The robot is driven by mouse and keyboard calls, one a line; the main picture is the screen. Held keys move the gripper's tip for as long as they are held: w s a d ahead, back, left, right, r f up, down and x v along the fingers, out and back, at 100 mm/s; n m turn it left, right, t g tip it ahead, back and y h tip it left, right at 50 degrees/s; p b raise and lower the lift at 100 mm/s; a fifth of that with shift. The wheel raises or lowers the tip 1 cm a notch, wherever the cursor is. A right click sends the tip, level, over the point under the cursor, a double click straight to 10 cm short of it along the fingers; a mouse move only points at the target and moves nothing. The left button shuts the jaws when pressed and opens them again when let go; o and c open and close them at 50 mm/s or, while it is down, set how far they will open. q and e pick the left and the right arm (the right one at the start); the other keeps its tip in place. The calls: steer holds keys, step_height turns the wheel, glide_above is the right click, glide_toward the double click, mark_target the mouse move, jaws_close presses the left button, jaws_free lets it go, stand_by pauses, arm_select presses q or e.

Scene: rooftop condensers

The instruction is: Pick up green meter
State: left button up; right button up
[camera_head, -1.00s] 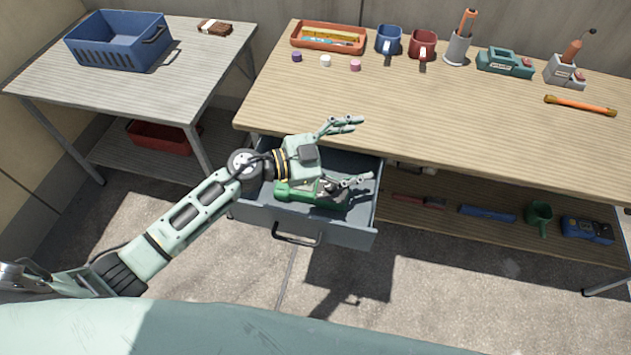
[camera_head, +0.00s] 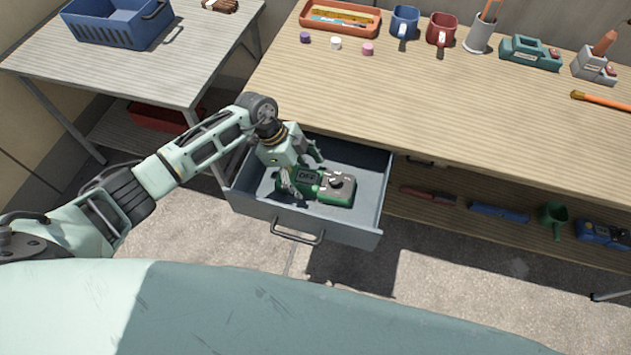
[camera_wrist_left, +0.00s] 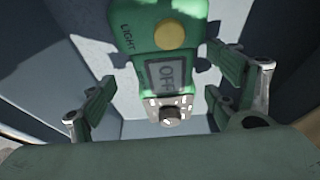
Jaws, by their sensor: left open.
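The green meter (camera_head: 338,190) lies in the open grey drawer (camera_head: 303,222) under the workbench. It has a grey dial area and a small display. In the left wrist view the meter (camera_wrist_left: 158,35) shows a yellow button, the word LIGHT and a display reading OFF. My left gripper (camera_head: 306,172) is open and points down into the drawer, over the left end of the meter. In the wrist view its fingers (camera_wrist_left: 155,95) stand on either side of the meter, apart from it. My right gripper is not in view.
The drawer walls stand close around the meter, and the workbench top (camera_head: 440,110) overhangs behind. A side table with a blue basket (camera_head: 117,24) is at the left.

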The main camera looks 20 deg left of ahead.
arm_select(q)
steer(key=shift+x, duration=0.85)
steer(key=shift+c, duration=0.3)
steer(key=shift+d, duration=0.1)
steer(key=c, duration=1.6)
steer(key=shift+r, duration=0.1)
